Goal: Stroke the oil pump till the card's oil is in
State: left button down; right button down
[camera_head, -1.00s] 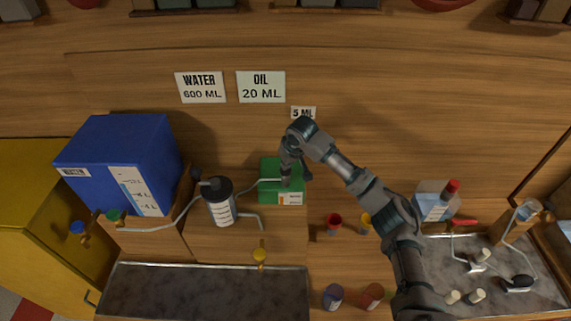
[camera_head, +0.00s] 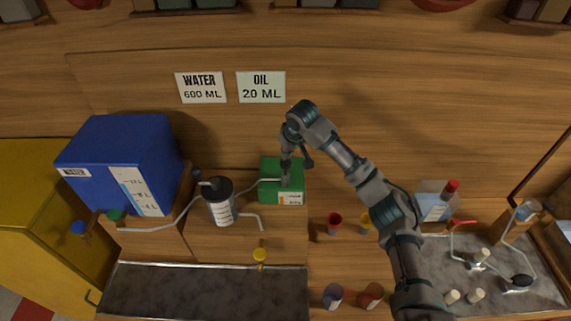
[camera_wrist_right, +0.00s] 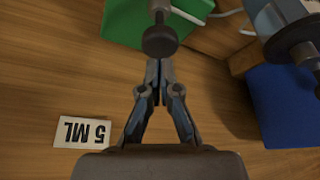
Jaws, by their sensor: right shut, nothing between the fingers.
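The green oil box (camera_head: 270,190) stands against the wall, with a pale tube running left to the clear graduated, black-capped cylinder (camera_head: 220,208). The cylinder's contents are too small to read. The "OIL 20 ML" card (camera_head: 261,87) hangs on the wall. My right gripper (camera_head: 287,168) is over the green box, pointing down. In the right wrist view, my right gripper (camera_wrist_right: 156,68) is shut and empty, its tips right by a round dark pump knob (camera_wrist_right: 160,41); I cannot tell whether they touch. The green box (camera_wrist_right: 120,22) lies beyond the knob. My left gripper is out of view.
A blue water tank (camera_head: 120,160) and yellow cabinet (camera_head: 40,215) stand left. Red (camera_head: 334,222) and yellow (camera_head: 364,222) cups are right of the green box. A "5 ML" card (camera_wrist_right: 82,132) is on the wall. A bare grey counter (camera_head: 205,290) lies in front.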

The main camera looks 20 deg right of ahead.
notch_tip(320, 180, up, 6)
dwell(0.7)
jog(key=shift+f, duration=0.1)
dwell(0.3)
